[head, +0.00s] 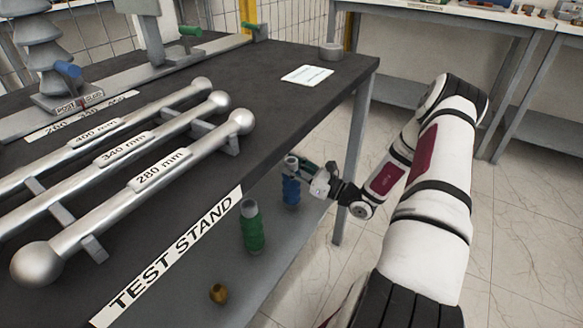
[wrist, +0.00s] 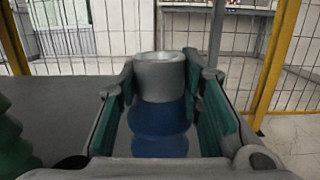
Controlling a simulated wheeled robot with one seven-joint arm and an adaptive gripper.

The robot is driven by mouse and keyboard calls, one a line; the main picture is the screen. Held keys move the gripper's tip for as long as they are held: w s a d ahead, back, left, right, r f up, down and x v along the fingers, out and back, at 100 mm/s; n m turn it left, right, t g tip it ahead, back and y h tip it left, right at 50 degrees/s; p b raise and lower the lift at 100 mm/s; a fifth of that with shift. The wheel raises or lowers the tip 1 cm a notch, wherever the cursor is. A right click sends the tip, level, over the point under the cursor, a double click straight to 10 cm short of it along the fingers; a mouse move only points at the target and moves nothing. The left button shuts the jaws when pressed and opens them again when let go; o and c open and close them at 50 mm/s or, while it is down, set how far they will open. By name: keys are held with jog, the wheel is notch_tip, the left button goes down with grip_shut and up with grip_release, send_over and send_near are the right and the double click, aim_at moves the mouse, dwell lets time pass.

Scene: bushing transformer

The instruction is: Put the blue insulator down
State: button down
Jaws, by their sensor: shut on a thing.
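The blue insulator (head: 291,190) has a ribbed blue body and a grey metal cap. It stands upright at the lower shelf (head: 262,290) of the test stand, near the right end; I cannot tell whether its base touches the shelf. My gripper (head: 299,168) is shut around its upper part, coming from the right. In the wrist view the blue insulator (wrist: 158,128) sits between the two green-padded fingers of my gripper (wrist: 170,110), its grey cap between the fingertips. Its lower end is hidden there.
A green insulator (head: 252,228) stands on the lower shelf to the left, also at the left edge of the wrist view (wrist: 12,145). A small brass-coloured part (head: 218,293) lies nearer. The dark tabletop (head: 290,100) overhangs the shelf; a table leg (head: 352,155) stands behind my gripper.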

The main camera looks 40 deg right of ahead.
jog(key=shift+f, duration=0.1)
jog(key=c, duration=1.1)
grip_release()
jog(key=shift+s, duration=0.15)
jog(key=p+v, duration=0.2)
jog(key=v, duration=0.9)
jog(key=shift+s+d+p, duration=0.15)
jog(key=shift+s+p, duration=0.15)
jog(key=shift+s, duration=0.05)
